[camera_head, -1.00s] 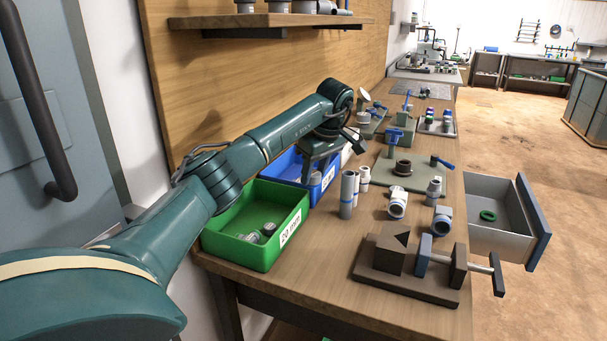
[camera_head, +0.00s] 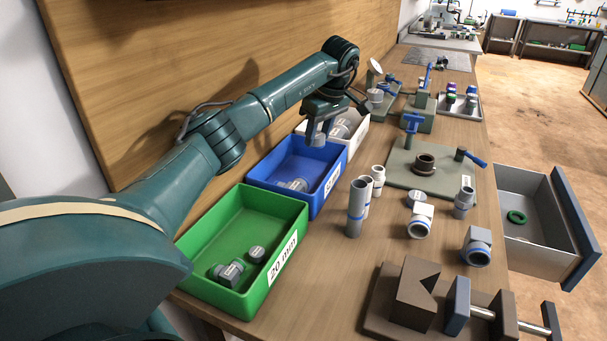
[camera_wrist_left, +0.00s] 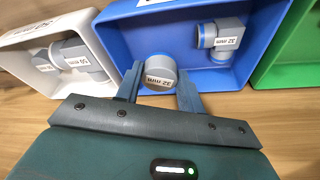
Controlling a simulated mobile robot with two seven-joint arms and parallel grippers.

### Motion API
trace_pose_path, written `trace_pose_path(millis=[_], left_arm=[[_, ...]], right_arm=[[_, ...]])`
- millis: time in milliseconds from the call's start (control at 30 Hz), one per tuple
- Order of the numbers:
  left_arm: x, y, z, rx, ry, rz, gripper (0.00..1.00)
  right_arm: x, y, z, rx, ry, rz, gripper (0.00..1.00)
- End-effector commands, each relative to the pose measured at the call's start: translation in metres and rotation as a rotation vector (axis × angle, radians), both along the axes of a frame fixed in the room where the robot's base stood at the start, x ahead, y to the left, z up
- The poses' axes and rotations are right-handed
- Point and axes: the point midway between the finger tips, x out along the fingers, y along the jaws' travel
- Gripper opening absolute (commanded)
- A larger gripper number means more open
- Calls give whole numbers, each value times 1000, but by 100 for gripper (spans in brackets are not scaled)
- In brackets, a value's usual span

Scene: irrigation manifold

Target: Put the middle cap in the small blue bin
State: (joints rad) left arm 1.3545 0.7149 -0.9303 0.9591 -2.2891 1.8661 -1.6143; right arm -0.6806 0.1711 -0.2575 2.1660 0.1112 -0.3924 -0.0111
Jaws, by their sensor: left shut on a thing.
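My left gripper (camera_head: 322,122) is shut on a grey round cap (camera_head: 318,138). In the left wrist view the cap (camera_wrist_left: 158,72) has a blue rim and a "32 mm" label, and sits between the fingertips of the left gripper (camera_wrist_left: 159,84). The blue bin (camera_head: 322,200) stands between the green and white bins. The gripper holds the cap above the blue bin's far end, near the white bin; the exact height is hard to tell. A grey elbow fitting (camera_wrist_left: 222,38) labelled "32 mm" lies in the blue bin (camera_wrist_left: 148,32). My right gripper is not in view.
The green bin (camera_head: 232,290) is nearer and holds small grey fittings. The white bin (camera_head: 352,150) is farther and holds a "50 mm" fitting (camera_wrist_left: 72,60). Upright pipes (camera_head: 357,205), a vise (camera_head: 410,300) and an open drawer (camera_head: 535,225) are to the right.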

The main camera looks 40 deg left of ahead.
Motion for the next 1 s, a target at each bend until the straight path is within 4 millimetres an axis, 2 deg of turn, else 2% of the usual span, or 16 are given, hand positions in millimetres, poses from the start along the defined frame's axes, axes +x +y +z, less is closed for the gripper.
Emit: trace_pose_path(millis=[300,467,700,1000], left_arm=[[-1,-1,-54,-2,3,0,16],[-1,0,-65,0,2,1,16],[-1,0,-96,-1,3,0,16],[-1,0,-99,0,1,0,16]], right_arm=[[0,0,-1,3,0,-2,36],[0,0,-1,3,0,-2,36],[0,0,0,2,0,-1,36],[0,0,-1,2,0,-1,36]])
